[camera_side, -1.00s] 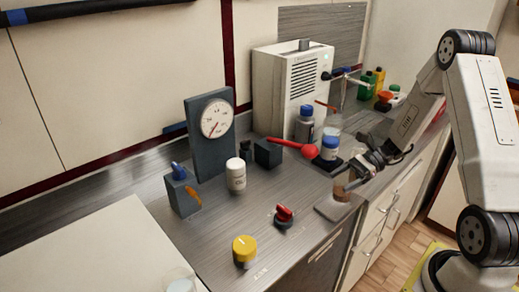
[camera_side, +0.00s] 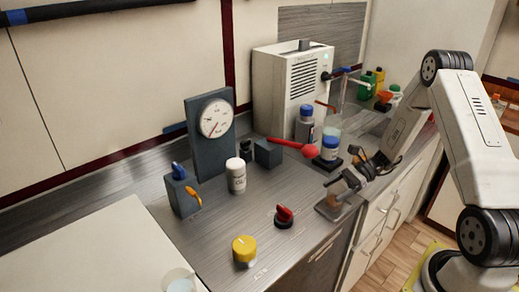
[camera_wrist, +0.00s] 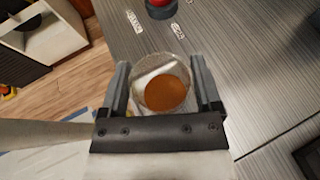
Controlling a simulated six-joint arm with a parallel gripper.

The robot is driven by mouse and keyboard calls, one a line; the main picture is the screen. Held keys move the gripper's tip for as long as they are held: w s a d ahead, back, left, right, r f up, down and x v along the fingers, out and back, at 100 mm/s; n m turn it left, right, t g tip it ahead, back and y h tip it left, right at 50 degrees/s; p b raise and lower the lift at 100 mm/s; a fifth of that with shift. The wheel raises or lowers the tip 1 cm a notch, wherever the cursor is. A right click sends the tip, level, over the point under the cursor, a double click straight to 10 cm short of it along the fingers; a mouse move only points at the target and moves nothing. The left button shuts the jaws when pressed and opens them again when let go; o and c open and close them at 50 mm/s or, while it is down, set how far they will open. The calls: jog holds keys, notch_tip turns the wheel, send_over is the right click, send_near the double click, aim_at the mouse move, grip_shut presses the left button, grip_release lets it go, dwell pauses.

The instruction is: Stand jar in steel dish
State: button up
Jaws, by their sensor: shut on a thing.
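The jar (camera_wrist: 163,92) is clear glass with orange-brown contents. In the wrist view I look down into it between the two fingers of my gripper (camera_wrist: 165,88), which is shut on it. In the side view my gripper (camera_side: 345,183) is at the counter's front edge, with the jar (camera_side: 337,200) below the fingers. In the wrist view the jar and fingers hide most of what is below.
A red knob (camera_side: 284,214) and a yellow-topped knob (camera_side: 244,250) are on the counter to the left. A white-capped bottle (camera_side: 236,175) stands near the gauge (camera_side: 214,118).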

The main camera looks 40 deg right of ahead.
jog(key=shift+f, duration=0.3)
jog(key=o, duration=1.2)
jog(key=shift+o, duration=0.2)
jog(key=shift+r, duration=0.1)
jog(key=shift+r, duration=0.1)
jog(key=v, duration=1.2)
jog(key=shift+a, duration=0.15)
